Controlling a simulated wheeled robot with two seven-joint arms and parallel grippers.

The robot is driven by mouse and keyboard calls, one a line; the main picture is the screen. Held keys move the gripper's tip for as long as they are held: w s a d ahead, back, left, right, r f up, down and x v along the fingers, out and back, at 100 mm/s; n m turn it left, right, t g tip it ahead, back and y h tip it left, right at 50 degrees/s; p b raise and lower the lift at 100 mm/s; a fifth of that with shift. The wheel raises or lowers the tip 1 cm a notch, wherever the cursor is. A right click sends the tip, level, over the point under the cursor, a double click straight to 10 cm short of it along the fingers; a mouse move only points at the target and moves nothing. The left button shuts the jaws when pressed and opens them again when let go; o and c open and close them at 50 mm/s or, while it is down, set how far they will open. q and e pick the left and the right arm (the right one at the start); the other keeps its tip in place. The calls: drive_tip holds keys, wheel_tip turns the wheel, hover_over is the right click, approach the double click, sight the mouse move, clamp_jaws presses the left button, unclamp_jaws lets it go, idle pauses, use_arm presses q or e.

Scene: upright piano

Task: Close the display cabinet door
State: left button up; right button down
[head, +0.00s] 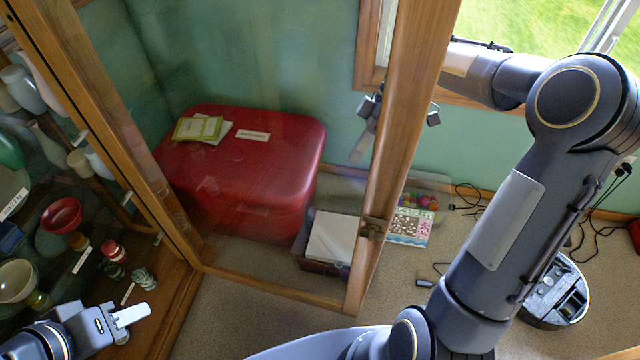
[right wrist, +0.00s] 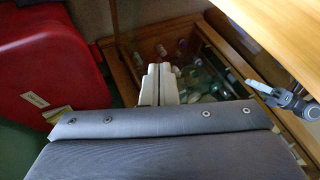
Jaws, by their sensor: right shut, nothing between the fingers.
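The display cabinet (head: 150,335) stands at the left with its wood-framed glass door (head: 395,130) swung wide open. The door's free upright carries a small metal catch (head: 373,228). My right gripper (head: 360,148) is behind the door, partly hidden by the upright and partly seen through the glass. Its pale fingers (right wrist: 160,84) are shut and empty in the right wrist view, pointing toward the cabinet; I cannot tell whether it touches the door. My left gripper (head: 130,315) is low at the cabinet's open front; its finger gap is unclear. It also shows in the right wrist view (right wrist: 258,87).
Shelves hold a red bowl (head: 62,215), vases and jars. Behind the door glass are a red chest (head: 240,165) and an open box (head: 330,240). A robot vacuum (head: 555,295) and cables lie on the carpet at right. The window (head: 530,25) is behind my right arm.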

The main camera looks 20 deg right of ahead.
sight(318, 221)
drive_tip(key=s+a+f+b, duration=0.1)
drive_tip(key=a+f, duration=0.1)
drive_tip(key=s+a+f+b, duration=0.1)
drive_tip(key=s+a+f, duration=0.1)
drive_tip(key=a+f, duration=0.1)
drive_tip(key=s+a+f+b, duration=0.1)
drive_tip(key=s+a+f, duration=0.1)
drive_tip(key=shift+a+f+b, duration=0.3)
drive_tip(key=shift+a, duration=0.1)
drive_tip(key=shift+s, duration=0.1)
